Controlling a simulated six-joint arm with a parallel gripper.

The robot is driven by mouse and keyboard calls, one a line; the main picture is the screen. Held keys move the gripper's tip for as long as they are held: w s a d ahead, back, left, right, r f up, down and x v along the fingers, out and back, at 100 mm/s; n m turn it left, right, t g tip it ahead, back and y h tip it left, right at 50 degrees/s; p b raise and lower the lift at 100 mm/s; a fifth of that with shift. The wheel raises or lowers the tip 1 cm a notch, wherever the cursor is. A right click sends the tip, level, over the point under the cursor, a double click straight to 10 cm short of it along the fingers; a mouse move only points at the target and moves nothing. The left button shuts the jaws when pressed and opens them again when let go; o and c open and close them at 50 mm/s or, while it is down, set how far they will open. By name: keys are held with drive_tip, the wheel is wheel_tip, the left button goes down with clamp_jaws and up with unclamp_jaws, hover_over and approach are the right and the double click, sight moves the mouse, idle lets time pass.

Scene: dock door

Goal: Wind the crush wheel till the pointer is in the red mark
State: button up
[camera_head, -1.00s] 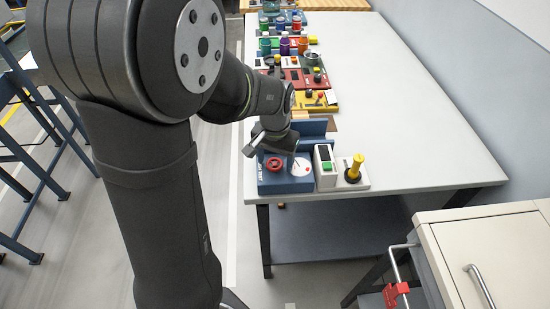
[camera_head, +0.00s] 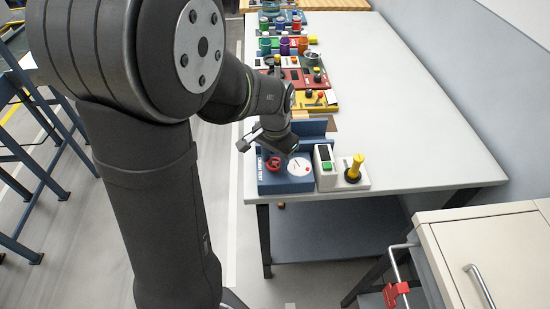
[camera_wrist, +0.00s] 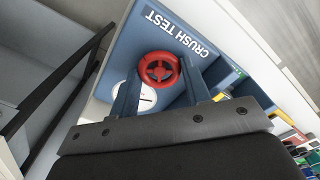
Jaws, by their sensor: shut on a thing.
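The red crush wheel (camera_head: 273,164) sits on the blue crush test box (camera_head: 287,184), left of a white round dial (camera_head: 299,166). In the wrist view the wheel (camera_wrist: 158,67) lies between the two fingertips of my gripper (camera_wrist: 159,76), which is shut on it. The dial (camera_wrist: 147,98) is partly covered by a finger there; a short dark pointer line shows on it. A small red mark shows near the dial's lower right edge in the head view. The pointer looks apart from it, but is too small to read exactly.
A white unit (camera_head: 326,170) with a green button and a yellow-handled lever (camera_head: 354,168) stand right of the box. Several coloured stations line the table's left side behind my arm. The white table top (camera_head: 400,120) is clear to the right.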

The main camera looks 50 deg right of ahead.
sight(275, 163)
drive_tip(key=m, duration=0.6)
drive_tip(key=shift+m, duration=0.3)
idle(0.4)
drive_tip(key=o, duration=1)
drive_tip(key=shift+r, duration=0.15)
wheel_tip(275, 163, up, 17)
drive_tip(key=shift+r, duration=0.1)
